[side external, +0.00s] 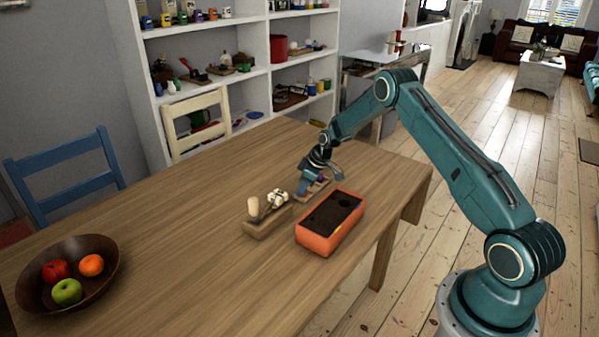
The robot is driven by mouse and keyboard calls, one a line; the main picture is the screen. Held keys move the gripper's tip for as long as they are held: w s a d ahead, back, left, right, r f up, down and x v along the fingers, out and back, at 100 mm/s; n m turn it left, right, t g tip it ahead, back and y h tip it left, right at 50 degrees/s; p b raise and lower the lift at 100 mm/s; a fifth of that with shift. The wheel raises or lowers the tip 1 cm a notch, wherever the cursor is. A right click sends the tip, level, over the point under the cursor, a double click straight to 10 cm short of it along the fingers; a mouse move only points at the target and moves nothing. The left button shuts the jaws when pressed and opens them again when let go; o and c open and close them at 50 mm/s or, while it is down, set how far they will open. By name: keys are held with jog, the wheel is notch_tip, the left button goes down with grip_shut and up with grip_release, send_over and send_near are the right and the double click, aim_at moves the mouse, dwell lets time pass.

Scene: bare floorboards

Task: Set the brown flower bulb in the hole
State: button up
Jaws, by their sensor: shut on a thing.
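An orange planter box (318,240) filled with dark soil stands on the wooden table. A dark round hole (345,201) shows in its soil near the far end. My gripper (308,184) is low over a small wooden tray (322,190) just behind the planter. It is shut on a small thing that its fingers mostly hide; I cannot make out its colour. A purple thing (320,179) shows beside the fingers. I cannot pick out the brown flower bulb for certain.
A brown bowl (98,283) of fruit is at the left front. The table between bowl and trays is clear. Chairs and shelves stand behind.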

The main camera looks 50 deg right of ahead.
jog(key=shift+s+d+f, duration=0.25)
jog(key=shift+d+f, duration=0.15)
jog(key=shift+f, duration=0.05)
jog(key=shift+c, duration=0.5)
jog(key=shift+r, duration=0.15)
notch_tip(320, 180, up, 20)
jog(key=shift+w, duration=0.15)
jog(key=shift+a, duration=0.1)
dwell(0.4)
jog(key=s+f, duration=0.4)
jog(key=s, duration=0.4)
jog(key=s+a+f, duration=0.1)
jog(key=s+f, duration=0.3)
jog(key=s, duration=0.4)
jog(key=shift+a, duration=0.15)
jog(key=shift+f, duration=0.1)
jog(key=shift+f, duration=2.35)
